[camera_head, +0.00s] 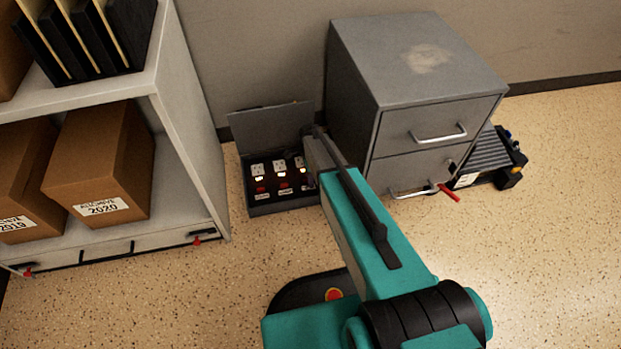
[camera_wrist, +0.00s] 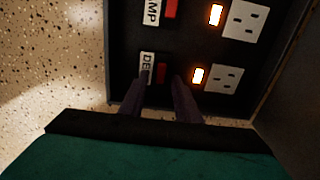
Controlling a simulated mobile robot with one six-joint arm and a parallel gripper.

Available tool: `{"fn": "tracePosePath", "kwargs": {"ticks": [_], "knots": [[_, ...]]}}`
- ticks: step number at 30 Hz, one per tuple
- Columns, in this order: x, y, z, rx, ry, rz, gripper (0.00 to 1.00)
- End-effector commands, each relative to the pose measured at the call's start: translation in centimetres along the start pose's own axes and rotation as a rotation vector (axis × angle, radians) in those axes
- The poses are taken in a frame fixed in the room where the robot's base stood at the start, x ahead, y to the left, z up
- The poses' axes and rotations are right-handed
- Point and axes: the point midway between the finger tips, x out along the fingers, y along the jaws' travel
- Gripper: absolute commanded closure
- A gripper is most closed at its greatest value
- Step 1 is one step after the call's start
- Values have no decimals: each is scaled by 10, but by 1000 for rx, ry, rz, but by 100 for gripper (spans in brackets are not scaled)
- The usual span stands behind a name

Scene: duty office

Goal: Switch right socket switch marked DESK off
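The DESK switch (camera_wrist: 162,74) is a small red rocker beside a white label partly hidden by a finger, reading "DE". An orange light (camera_wrist: 198,76) glows between it and its white socket (camera_wrist: 224,79). My gripper (camera_wrist: 162,79) is at this switch, its two dark fingers apart, one tip over the label and one on the light's side. I cannot tell whether they touch the panel. In the head view, the dark socket box (camera_head: 262,210) stands on the floor with its lid (camera_head: 268,127) raised; my arm hides the right switch.
The neighbouring switch (camera_wrist: 171,9), labelled "AMP" as far as visible, is close by with its light (camera_wrist: 215,14) lit. A grey filing cabinet (camera_head: 405,85) stands right of the box, a white shelf (camera_head: 190,100) left. Open floor (camera_head: 530,260) lies at the right front.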

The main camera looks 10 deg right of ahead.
Motion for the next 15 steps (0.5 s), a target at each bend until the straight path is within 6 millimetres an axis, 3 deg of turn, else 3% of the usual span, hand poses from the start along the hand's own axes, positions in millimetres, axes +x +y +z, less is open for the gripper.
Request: {"fn": "tracePosePath", "kwargs": {"ticks": [10,15], "knots": [[2,0,0,0,0,0,72],[2,0,0,0,0,0,100]]}}
